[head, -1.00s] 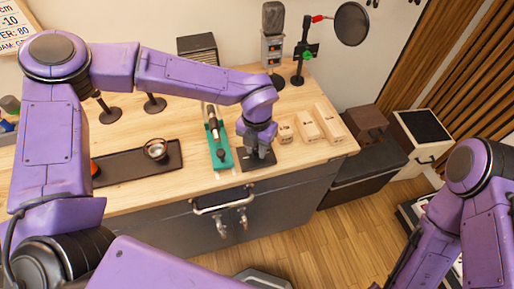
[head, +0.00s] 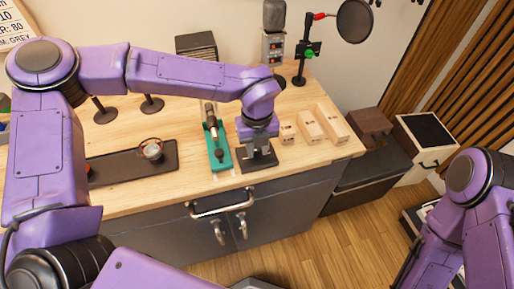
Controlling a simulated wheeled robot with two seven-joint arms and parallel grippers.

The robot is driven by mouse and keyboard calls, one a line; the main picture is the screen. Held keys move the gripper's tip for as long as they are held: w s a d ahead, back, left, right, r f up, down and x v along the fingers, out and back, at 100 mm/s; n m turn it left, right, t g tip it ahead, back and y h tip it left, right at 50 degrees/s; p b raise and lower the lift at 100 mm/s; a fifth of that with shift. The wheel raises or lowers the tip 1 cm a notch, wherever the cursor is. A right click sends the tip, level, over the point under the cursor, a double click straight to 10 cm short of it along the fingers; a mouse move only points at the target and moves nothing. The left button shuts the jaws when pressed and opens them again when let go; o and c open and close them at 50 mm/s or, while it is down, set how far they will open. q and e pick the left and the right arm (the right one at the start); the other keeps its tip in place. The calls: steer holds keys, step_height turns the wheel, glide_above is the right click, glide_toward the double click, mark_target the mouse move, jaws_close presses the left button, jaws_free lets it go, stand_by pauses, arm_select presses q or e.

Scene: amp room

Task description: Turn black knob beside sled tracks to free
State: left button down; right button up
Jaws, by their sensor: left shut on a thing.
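A teal sled (head: 218,158) with a dark, rod-like device (head: 212,127) lies on pale tracks on the wooden bench. Just right of it is a dark flat base plate (head: 270,165) near the bench's front edge. My left gripper (head: 258,153) points down over this plate and is shut on the black knob. The knob is mostly hidden by the fingers, so its turn position cannot be read. My right arm shows at the right side, but its gripper is not in view.
Several pale wooden blocks (head: 309,127) stand just right of my left gripper. A dark tray (head: 116,167) with a round metal cup (head: 152,150) lies to the left. A microphone (head: 274,20) and a pop filter (head: 355,21) stand behind. A cabinet handle (head: 222,206) juts out below the bench edge.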

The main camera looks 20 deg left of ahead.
mark_target(257, 150)
stand_by(0.3)
arm_select(q)
steer(key=shift+s, duration=0.1)
steer(key=c, duration=0.9)
jaws_free()
steer(key=shift+o, duration=0.2)
step_height(257, 150, up, 10)
steer(key=b, duration=0.1)
steer(key=shift+r+b, duration=0.25)
steer(key=shift+b, duration=0.15)
